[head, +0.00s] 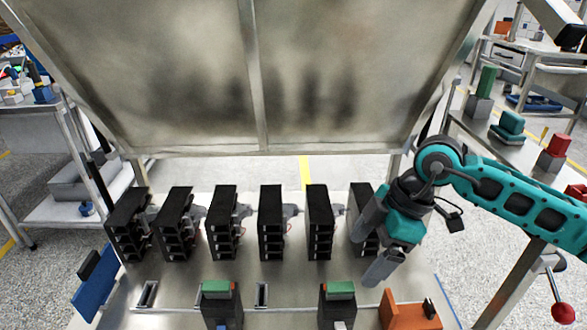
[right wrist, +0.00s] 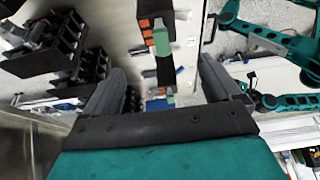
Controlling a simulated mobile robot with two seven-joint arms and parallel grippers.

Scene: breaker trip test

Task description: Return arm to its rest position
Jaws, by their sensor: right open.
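My right arm comes in from the right in the head view, and its gripper (head: 366,245) is over the right end of the worktable. It is open, with its two grey fingers apart beside the rightmost black breaker (head: 358,208), partly covering it. I cannot tell whether they touch. In the right wrist view the open gripper (right wrist: 162,66) has nothing between its fingers; black breakers (right wrist: 50,48) and a block with green and orange parts (right wrist: 160,40) lie beyond. My left gripper does not show in the head view.
Several black breakers (head: 270,222) stand in a row on the metal table (head: 180,295). Two green-topped blocks (head: 221,303) (head: 338,303) and an orange block (head: 405,312) are at the front. A large raised metal panel (head: 180,80) slopes behind. A red-knobbed lever (head: 562,312) is at right.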

